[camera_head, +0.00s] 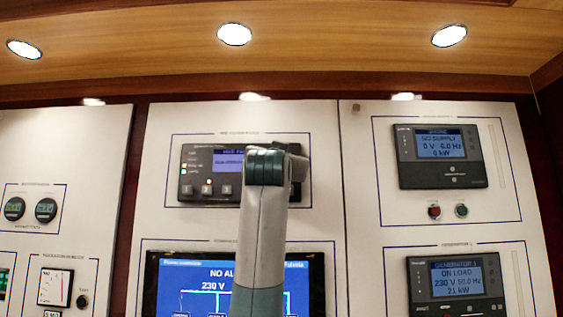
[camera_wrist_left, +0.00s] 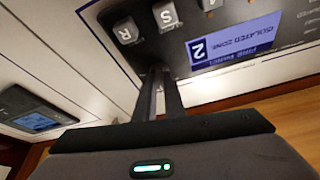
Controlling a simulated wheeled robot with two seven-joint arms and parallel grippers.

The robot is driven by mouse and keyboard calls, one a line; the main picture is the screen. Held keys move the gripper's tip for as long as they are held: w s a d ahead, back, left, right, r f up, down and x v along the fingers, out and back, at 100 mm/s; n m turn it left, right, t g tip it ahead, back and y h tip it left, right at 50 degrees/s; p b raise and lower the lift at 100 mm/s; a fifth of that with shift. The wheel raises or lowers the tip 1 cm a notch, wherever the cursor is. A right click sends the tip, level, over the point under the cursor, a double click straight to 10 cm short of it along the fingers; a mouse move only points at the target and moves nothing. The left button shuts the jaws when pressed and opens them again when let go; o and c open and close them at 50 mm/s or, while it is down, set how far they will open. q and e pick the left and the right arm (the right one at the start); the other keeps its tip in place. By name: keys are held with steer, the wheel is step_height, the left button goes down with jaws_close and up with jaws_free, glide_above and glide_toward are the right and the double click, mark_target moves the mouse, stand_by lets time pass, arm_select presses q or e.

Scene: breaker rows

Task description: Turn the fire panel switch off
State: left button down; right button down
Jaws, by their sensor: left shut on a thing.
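The dark fire panel (camera_head: 208,190) is on the upper middle board in the head view. Its blue display is partly covered by my left arm. In the left wrist view the panel (camera_wrist_left: 192,22) shows turned around, with grey buttons and a display (camera_wrist_left: 235,45) reading "ISOLATED ZONE 2". My left gripper (camera_wrist_left: 160,74) has its two fingers close together at the panel's edge, shut on a small dark part that seems to be the fire panel switch. The switch itself is mostly hidden by the fingertips. My right gripper is out of view.
A generator or supply controller (camera_head: 438,180) sits on the right board, with a red and a green button below. Another controller (camera_head: 455,285) is lower right. A large blue screen (camera_head: 180,285) is below the fire panel. Round meters (camera_head: 46,210) are on the left board. A wooden canopy (camera_head: 330,60) runs overhead.

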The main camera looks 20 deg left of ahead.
arm_select(q)
steer(key=shift+d+r+n+y, duration=0.15)
steer(key=shift+n+y, duration=1.05)
steer(key=shift+n, duration=0.7)
steer(key=shift+s+n, duration=0.1)
steer(key=shift+n, duration=0.2)
steer(key=c, duration=1.8)
jaws_free()
steer(key=shift+c, duration=0.2)
steer(key=shift+w, duration=0.2)
steer(key=shift+f, duration=0.2)
